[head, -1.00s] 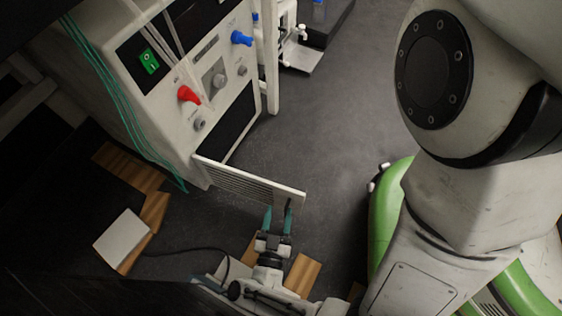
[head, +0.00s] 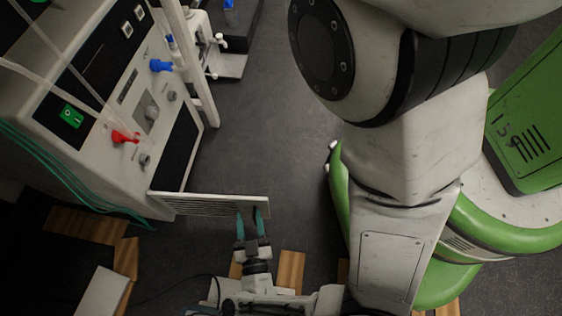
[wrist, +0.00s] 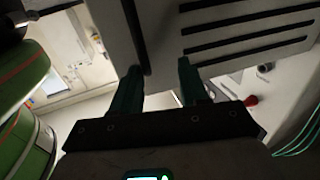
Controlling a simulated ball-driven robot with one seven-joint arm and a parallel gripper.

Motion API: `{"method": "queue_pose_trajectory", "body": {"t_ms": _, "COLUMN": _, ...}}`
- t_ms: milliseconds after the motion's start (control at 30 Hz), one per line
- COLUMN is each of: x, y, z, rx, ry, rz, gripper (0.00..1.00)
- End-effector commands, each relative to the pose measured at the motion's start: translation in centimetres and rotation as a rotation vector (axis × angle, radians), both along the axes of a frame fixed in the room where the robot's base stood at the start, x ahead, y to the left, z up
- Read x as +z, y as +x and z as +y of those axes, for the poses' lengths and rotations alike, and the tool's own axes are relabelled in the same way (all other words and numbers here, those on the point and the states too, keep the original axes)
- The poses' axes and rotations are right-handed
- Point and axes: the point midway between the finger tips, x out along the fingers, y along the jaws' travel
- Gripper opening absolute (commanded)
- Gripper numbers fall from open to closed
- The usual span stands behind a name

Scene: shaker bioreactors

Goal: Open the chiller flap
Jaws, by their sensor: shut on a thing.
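The chiller (head: 110,110) is the white unit at the left in the head view, with a green switch, a red valve and a blue valve on its front. Its slatted white flap (head: 190,203) stands swung out from the lower front, hinged at the left end. My gripper (head: 250,214) is at the flap's free right end, shut on it. In the wrist view the flap (wrist: 215,30) with its dark slots fills the top, and the two teal fingers (wrist: 161,72) reach up to its end. Where the fingers meet the flap is partly hidden.
Green tubes (head: 60,170) run down the chiller's left side. A pale box (head: 102,293) lies at the lower left near wooden blocks (head: 290,270). A dark cable crosses the floor beside it. Grey floor (head: 270,120) is open to the right of the chiller.

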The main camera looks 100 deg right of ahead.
Motion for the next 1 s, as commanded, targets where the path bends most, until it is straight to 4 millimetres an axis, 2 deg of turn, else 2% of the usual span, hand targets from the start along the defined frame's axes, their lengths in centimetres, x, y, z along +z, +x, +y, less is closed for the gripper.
{"method": "queue_pose_trajectory", "body": {"t_ms": 33, "x": 1.9, "y": -0.5, "z": 0.0, "rx": 0.007, "ry": -0.007, "rz": -0.002, "gripper": 0.35}}
{"method": "queue_pose_trajectory", "body": {"t_ms": 333, "x": 6.7, "y": -4.8, "z": 0.5, "rx": 0.005, "ry": -0.003, "rz": 0.002, "gripper": 0.35}}
{"method": "queue_pose_trajectory", "body": {"t_ms": 700, "x": 9.2, "y": -11.7, "z": 1.1, "rx": 0.004, "ry": -0.001, "rz": 0.003, "gripper": 0.35}}
{"method": "queue_pose_trajectory", "body": {"t_ms": 833, "x": 9.6, "y": -13.1, "z": 1.2, "rx": 0.004, "ry": -0.001, "rz": 0.002, "gripper": 0.35}}
{"method": "queue_pose_trajectory", "body": {"t_ms": 1000, "x": 9.8, "y": -13.7, "z": 1.2, "rx": 0.004, "ry": -0.002, "rz": 0.0, "gripper": 0.35}}
